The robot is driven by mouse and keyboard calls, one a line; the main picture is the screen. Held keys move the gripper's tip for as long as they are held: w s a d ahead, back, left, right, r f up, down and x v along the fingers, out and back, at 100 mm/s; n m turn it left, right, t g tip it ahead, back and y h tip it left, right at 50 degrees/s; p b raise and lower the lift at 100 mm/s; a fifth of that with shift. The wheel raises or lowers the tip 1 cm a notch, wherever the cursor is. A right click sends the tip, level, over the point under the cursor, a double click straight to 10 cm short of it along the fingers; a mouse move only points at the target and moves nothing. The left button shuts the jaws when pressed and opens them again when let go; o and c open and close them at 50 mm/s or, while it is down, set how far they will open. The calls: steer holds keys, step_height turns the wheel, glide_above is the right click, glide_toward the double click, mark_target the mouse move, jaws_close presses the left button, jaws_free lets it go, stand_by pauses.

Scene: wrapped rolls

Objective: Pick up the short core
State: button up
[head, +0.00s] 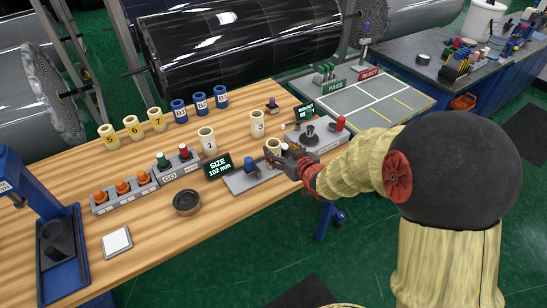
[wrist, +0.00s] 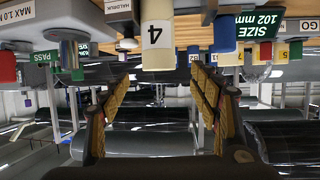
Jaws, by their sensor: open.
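Several cream cores with numbers stand upright on the wooden bench: core 1 (head: 206,140), core 3 (head: 257,123), and cores 5 (head: 108,136), 6 (head: 132,127) and 7 (head: 156,119) further back. Another cream core (head: 273,147) stands just left of my gripper (head: 297,162); it appears to be core 4 (wrist: 157,36), seen upside down in the wrist view. My gripper (wrist: 160,88) is open and empty, its yellow-padded fingers either side of the line to core 4, apart from it. Which core is the short one, I cannot tell.
A SIZE 102 mm display (head: 218,166) stands near a grey fixture with a blue knob (head: 249,165). A dark round dish (head: 187,202) lies in front. Blue cores (head: 200,102) stand behind. Orange-knobbed (head: 122,187) and GO (head: 169,176) blocks are left. A grey sorting board (head: 365,105) is right.

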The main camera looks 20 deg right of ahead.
mark_target(276, 146)
steer(key=x, duration=0.2)
steer(key=b+x, duration=0.1)
steer(key=x, duration=0.1)
steer(key=b+x, duration=0.1)
steer(key=x, duration=0.1)
steer(key=shift+w+f, duration=0.15)
steer(key=shift+f, duration=0.3)
steer(key=shift+w, duration=0.25)
steer(key=shift+c, duration=0.7)
steer(key=c, duration=1.3)
steer(key=shift+r, duration=0.1)
